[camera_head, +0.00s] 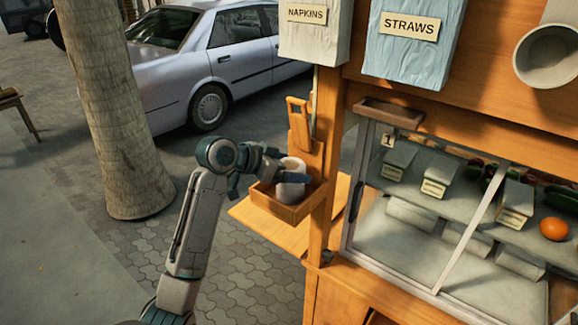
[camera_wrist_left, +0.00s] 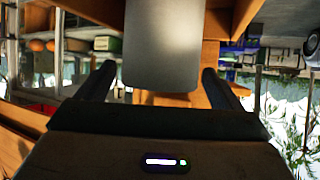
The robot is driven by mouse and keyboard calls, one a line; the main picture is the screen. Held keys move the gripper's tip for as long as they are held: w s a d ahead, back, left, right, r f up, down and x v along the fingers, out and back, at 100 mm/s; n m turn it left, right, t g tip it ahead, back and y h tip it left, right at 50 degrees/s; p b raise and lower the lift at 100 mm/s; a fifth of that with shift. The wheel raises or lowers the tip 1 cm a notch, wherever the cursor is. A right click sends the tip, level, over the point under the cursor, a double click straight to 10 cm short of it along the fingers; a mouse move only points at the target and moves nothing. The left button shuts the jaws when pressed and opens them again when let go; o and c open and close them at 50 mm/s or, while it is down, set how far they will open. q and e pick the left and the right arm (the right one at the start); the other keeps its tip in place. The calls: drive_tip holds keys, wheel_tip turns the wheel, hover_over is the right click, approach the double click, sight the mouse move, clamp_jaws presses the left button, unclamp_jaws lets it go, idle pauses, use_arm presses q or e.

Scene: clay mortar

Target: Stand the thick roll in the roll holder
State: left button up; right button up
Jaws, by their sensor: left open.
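The thick roll (camera_head: 291,190), pale and cylindrical, stands upright in a small open wooden box, which looks like the roll holder (camera_head: 277,209), on the side of the wooden stall. Its base is hidden by the box wall. My left gripper (camera_head: 284,166) is at the roll's upper part, with a finger across its near side. In the left wrist view the roll (camera_wrist_left: 164,45) shows as a smooth grey shape between the spread fingers of my left gripper (camera_wrist_left: 158,82), with gaps on both sides. My right gripper is not in view.
A wooden post (camera_head: 325,150) stands right beside the box. A wooden shelf (camera_head: 262,232) lies below it. A glass display case (camera_head: 430,215) is at the right, and napkin (camera_head: 306,14) and straw (camera_head: 409,26) dispensers hang above. The pavement at left is open, beyond a tree trunk (camera_head: 112,110).

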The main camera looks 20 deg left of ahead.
use_arm(q)
drive_tip(key=shift+r, duration=0.35)
drive_tip(key=b+v, duration=0.6)
drive_tip(key=v, duration=0.6)
drive_tip(key=shift+f, duration=0.1)
drive_tip(key=shift+s, duration=0.1)
